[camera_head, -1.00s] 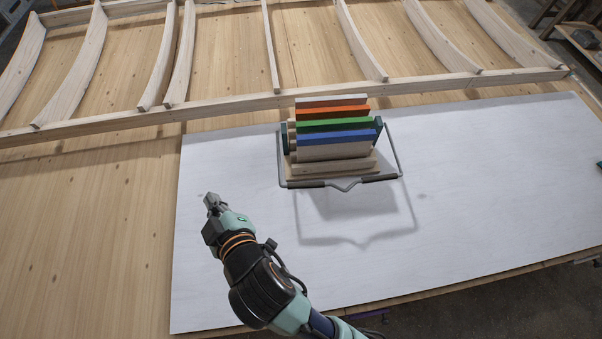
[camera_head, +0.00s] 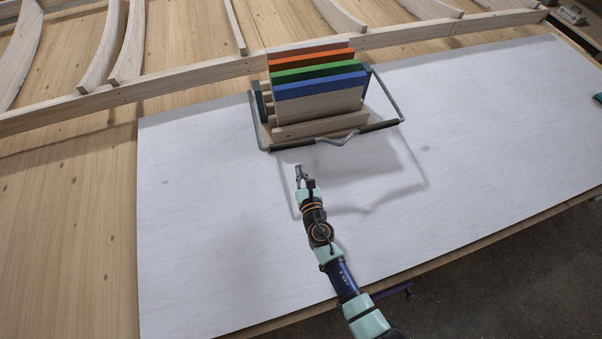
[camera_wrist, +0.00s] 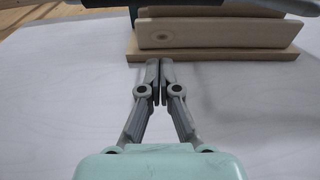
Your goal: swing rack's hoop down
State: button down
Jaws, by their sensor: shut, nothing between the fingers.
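A dark bar crosses the top there.
The rack stands at the back of a white sheet (camera_head: 230,250) on a wooden table. A curved wooden rib frame (camera_head: 200,78) lies behind it. A small teal thing (camera_head: 598,97) shows at the right edge.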

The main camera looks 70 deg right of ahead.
jog(key=w+d+r+p, duration=0.2)
jog(key=w+d+r, duration=0.1)
jog(key=d, duration=0.2)
jog(key=shift+w, duration=0.25)
notch_tip(320, 180, up, 2)
jog(key=shift+a+p, duration=0.1)
jog(key=shift+p, duration=1)
